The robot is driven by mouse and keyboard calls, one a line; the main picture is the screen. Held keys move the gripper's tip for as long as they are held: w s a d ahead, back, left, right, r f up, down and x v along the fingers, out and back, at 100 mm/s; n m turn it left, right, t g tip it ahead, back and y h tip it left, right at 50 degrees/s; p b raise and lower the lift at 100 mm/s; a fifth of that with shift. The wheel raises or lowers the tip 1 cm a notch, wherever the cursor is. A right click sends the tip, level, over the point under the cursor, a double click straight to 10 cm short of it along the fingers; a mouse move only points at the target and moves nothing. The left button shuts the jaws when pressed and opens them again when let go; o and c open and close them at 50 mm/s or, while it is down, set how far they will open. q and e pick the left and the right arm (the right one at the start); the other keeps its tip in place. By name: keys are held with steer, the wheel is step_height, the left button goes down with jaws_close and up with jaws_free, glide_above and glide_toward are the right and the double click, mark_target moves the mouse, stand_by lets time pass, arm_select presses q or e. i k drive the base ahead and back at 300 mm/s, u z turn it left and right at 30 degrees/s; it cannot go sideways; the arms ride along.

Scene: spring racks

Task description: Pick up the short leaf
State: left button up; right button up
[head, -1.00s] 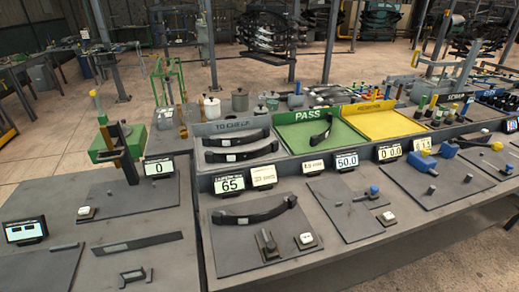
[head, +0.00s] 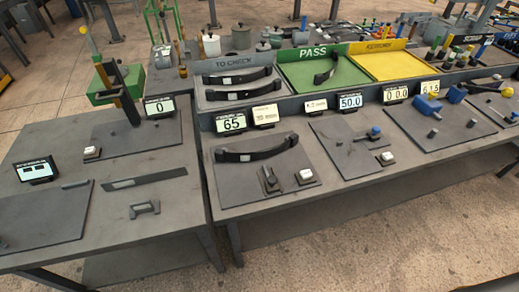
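Several dark curved leaves are in the head view. Two lie one in front of the other in the grey TO CHECK tray (head: 205,101): a rear leaf (head: 232,79) and a front leaf (head: 238,95). A smaller-looking leaf (head: 327,72) lies in the green PASS tray (head: 295,75). Another curved leaf (head: 256,152) lies on the plate behind the small clamp, below the display reading 65. A flat dark strip (head: 146,179) lies on the left table. I cannot tell for certain which is the short leaf. Neither of my grippers is in view.
The left table (head: 60,150) holds a green press (head: 118,85), a bracket (head: 145,209) and a dark plate (head: 42,217). Displays (head: 231,122) line the raised edge before the trays. A yellow tray (head: 385,66) stands right of PASS. Floor is open in front.

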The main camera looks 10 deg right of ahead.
mark_target(221, 155)
steer(key=k, duration=1.15)
steer(key=u, duration=0.6)
steer(key=i, duration=1.4)
steer(key=z, duration=0.6)
